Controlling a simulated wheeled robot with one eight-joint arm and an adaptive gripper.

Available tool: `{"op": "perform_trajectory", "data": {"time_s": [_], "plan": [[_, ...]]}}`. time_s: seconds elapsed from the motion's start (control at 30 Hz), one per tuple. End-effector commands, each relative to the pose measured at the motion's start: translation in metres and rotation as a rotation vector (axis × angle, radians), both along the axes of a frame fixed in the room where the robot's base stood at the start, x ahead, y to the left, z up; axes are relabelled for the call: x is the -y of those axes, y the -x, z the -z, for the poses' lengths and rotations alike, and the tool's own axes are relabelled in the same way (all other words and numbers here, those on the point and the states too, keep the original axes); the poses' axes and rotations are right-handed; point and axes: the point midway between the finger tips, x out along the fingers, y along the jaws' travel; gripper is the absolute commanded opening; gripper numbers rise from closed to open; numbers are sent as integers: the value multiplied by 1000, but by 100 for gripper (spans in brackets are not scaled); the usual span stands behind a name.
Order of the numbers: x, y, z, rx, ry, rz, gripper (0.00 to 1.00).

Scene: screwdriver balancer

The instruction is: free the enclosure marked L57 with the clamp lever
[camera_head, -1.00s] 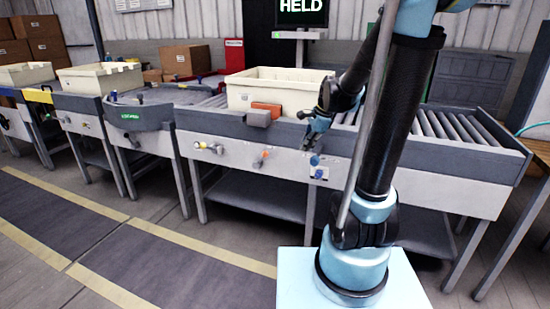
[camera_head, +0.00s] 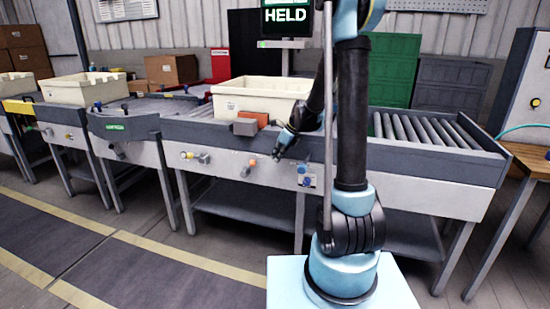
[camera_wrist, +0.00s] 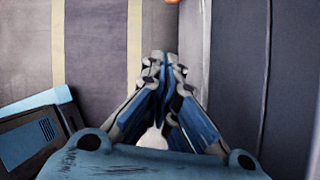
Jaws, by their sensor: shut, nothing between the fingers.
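A cream bin (camera_head: 255,103) sits on the roller conveyor, with an orange block beside a grey block (camera_head: 245,127) at its front edge. Its small label is too small to read, so I cannot tell whether it says L57. On the conveyor's front panel is an orange-ended lever (camera_head: 249,168), possibly the clamp lever. My gripper (camera_head: 279,154) is shut and empty, in front of the conveyor's edge, right of and slightly above that lever in the picture. In the wrist view my gripper (camera_wrist: 165,62) has its fingers together, with an orange bit (camera_wrist: 160,2) at the top edge.
A black sign (camera_head: 286,16) reads HELD. Other front controls are a grey-and-yellow knob pair (camera_head: 196,156) on the left and a blue button (camera_head: 306,181) on the right. A second cream bin (camera_head: 83,88) stands further left. The striped floor in front is clear.

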Motion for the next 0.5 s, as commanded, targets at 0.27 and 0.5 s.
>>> {"op": "perform_trajectory", "data": {"time_s": [0.27,0.5], "plan": [[-16,-8,33,1,1,-3,0],[-28,-14,60,1,1,-3,0]]}}
